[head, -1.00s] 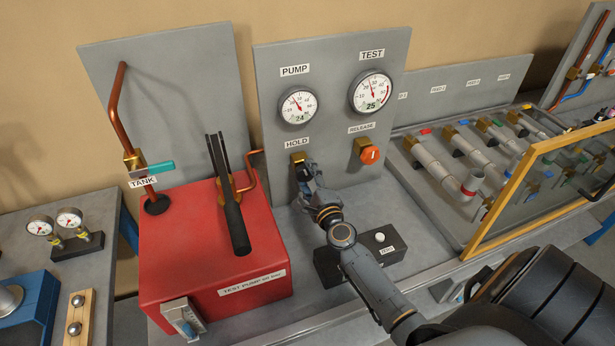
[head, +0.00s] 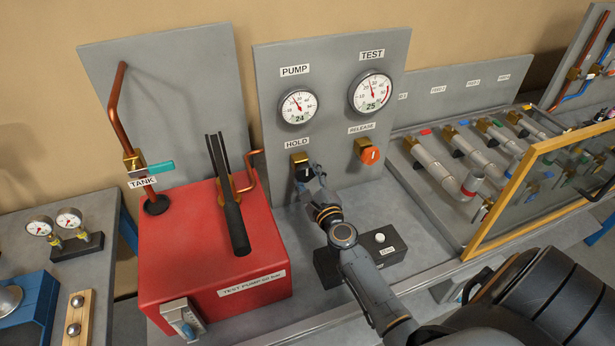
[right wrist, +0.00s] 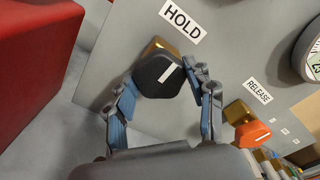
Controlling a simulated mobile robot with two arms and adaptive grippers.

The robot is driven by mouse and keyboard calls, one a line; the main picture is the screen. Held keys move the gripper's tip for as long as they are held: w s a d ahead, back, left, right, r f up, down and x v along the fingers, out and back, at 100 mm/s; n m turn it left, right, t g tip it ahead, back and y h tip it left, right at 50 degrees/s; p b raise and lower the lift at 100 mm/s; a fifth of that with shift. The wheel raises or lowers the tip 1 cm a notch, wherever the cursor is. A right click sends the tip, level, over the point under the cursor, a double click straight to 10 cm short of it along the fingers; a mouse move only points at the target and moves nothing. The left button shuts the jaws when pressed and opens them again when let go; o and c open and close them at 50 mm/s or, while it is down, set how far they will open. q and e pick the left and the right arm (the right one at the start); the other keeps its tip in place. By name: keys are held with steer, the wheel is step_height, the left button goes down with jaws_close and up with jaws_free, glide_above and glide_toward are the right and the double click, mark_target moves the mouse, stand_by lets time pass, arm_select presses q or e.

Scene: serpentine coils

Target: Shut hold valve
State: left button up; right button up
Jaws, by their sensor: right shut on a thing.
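The hold valve has a black knob (right wrist: 160,78) with a white line, on a brass body (head: 299,159) under the HOLD label. In the right wrist view the white line points roughly up towards the label. My right gripper (right wrist: 163,88) is shut on the knob, with one finger on each side of it. In the head view the gripper (head: 312,178) hides part of the knob (head: 302,174). My left gripper is not in view.
The orange release knob (head: 370,155) is close by on the right. Above are the pump gauge (head: 298,106) and test gauge (head: 372,92). The red test pump (head: 200,250) with its dark lever stands left.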

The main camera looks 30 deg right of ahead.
steer(key=o, duration=1.2)
steer(key=shift+c, duration=0.2)
steer(key=v, duration=1.2)
steer(key=shift+f, duration=0.1)
